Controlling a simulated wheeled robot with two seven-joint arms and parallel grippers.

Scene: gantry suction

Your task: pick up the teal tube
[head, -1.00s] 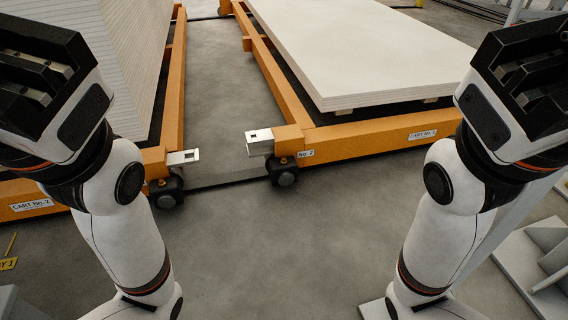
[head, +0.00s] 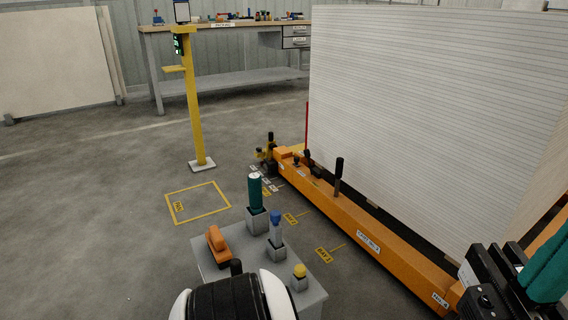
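A teal tube (head: 256,192) with a pale top stands upright in a grey block on a small grey stand (head: 312,296), in the lower middle of the head view. My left arm (head: 235,298) shows at the bottom edge, in front of the stand; its fingertips are not seen. My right gripper (head: 492,280) is at the lower right, well apart from the tube on the stand; its opening cannot be made out. A second, larger-looking teal cylinder (head: 548,268) is close beside it, cut off by the right edge. I cannot tell whether the gripper touches it.
The stand also holds an orange item (head: 217,243), a blue-topped piece (head: 275,222) and a yellow-topped piece (head: 299,271). An orange cart (head: 368,238) with stacked white panels (head: 420,120) is to the right. A yellow post (head: 195,120) and a workbench (head: 225,82) stand behind. Floor at left is clear.

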